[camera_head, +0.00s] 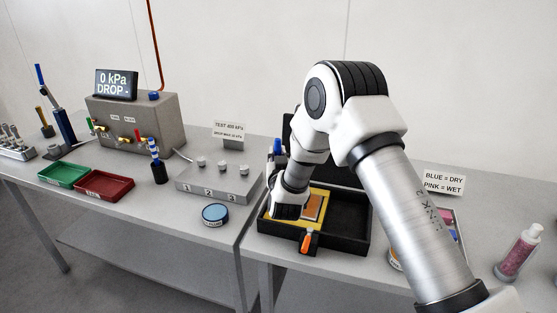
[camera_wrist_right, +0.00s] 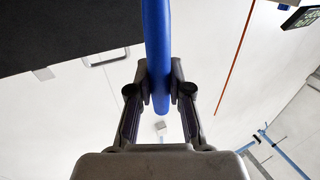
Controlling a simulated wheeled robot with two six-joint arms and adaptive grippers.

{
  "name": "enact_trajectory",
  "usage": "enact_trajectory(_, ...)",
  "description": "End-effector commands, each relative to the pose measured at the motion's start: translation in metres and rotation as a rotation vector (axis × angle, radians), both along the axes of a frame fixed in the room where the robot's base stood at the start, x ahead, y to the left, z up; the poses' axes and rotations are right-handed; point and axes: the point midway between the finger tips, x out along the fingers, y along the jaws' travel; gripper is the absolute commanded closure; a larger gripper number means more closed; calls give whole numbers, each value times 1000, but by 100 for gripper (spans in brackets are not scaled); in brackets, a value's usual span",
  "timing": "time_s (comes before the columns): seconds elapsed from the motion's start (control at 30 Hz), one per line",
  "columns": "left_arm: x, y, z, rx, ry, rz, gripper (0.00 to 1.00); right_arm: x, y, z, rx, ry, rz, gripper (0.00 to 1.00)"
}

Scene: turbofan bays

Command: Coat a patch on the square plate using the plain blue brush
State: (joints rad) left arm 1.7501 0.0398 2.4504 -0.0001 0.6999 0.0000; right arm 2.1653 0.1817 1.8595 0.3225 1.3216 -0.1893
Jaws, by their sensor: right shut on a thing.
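My right gripper (camera_head: 288,210) is over the left part of the black open case, beside the square plate (camera_head: 312,207). The plate is copper-brown and lies in a yellow surround (camera_head: 308,222). In the right wrist view, the right gripper (camera_wrist_right: 160,92) is shut on a plain blue handle (camera_wrist_right: 157,45), that of the blue brush. The brush's bristles are not visible, and I cannot tell whether they touch the plate. My left gripper is not in view.
The black case (camera_head: 345,240) has an empty right part. An orange-handled item (camera_head: 307,241) is at its front edge. A blue round tin (camera_head: 215,214) and a grey numbered block (camera_head: 219,182) stand to the left. A pink bottle (camera_head: 520,252) stands at right.

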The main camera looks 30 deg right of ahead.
Motion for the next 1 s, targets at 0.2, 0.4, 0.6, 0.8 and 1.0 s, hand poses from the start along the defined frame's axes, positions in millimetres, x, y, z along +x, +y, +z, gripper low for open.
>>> enact_trajectory(0.2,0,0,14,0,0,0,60,6,0,23,0,-1,4,100)
enact_trajectory(0.4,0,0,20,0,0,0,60,9,0,34,0,0,7,100)
enact_trajectory(0.6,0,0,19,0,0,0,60,10,0,35,0,0,7,100)
enact_trajectory(0.8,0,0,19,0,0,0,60,10,0,35,0,0,7,100)
enact_trajectory(1.0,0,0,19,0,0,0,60,10,0,34,-3,-3,7,100)
